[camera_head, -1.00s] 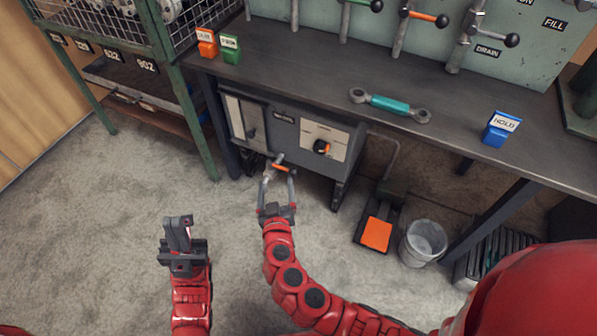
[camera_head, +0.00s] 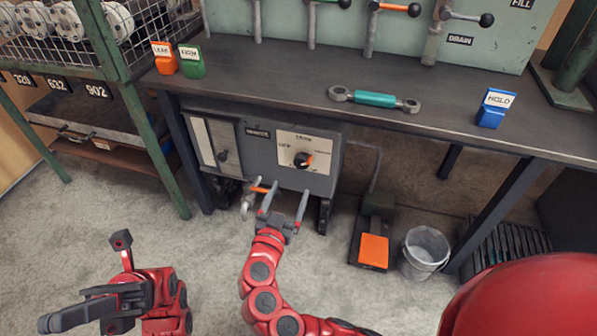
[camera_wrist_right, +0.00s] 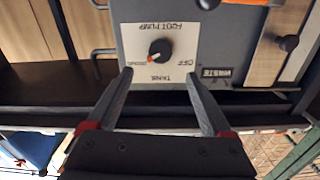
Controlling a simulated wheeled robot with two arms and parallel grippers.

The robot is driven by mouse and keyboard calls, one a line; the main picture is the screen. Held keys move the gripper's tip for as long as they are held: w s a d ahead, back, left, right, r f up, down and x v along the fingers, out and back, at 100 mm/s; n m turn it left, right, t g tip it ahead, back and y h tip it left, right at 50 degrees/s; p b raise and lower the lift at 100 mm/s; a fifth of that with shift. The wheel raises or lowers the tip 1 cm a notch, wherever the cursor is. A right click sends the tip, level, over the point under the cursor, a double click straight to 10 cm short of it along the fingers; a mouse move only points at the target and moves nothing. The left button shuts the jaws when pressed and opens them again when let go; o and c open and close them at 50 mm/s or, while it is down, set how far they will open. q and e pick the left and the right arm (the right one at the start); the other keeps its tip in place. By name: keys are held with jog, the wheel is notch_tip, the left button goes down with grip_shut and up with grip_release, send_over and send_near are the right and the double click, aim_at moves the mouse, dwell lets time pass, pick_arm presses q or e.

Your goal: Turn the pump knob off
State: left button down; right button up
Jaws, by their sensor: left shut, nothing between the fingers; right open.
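The pump knob (camera_head: 303,160) is a black dial with an orange mark on the pale panel (camera_head: 290,147) of a grey box under the bench. The mark points right, away from OFF. In the right wrist view the knob (camera_wrist_right: 160,52) appears upside down, just beyond the fingertips. My right gripper (camera_head: 286,200) is open and empty, below and in front of the panel; its two fingers (camera_wrist_right: 157,76) straddle the view of the knob without touching it. My left gripper (camera_head: 80,305) is shut and empty, low at the left.
A small pipe with an orange handle (camera_head: 262,190) sits beneath the box, close to the right gripper. A pedal (camera_head: 373,250) and a bucket (camera_head: 425,250) stand right of it. The bench top (camera_head: 240,70) overhangs the box. A green rack (camera_head: 150,130) stands left.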

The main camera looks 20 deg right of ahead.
aim_at(301, 164)
jog(key=b+x, duration=0.2)
jog(key=x, duration=0.6)
jog(key=shift+w+d, duration=0.15)
jog(key=shift+d, duration=0.05)
jog(key=shift+w+d, duration=0.15)
jog(key=shift+w, duration=0.2)
pick_arm(q)
jog(key=s+a+r+m+t+y, duration=0.1)
jog(key=s+a+m+t+y, duration=0.5)
jog(key=s+t+y, duration=0.1)
jog(key=s+t, duration=0.1)
jog(key=t, duration=0.1)
jog(key=shift+s+a+t+y, duration=0.3)
jog(key=shift+s, duration=0.1)
jog(key=shift+r, duration=0.1)
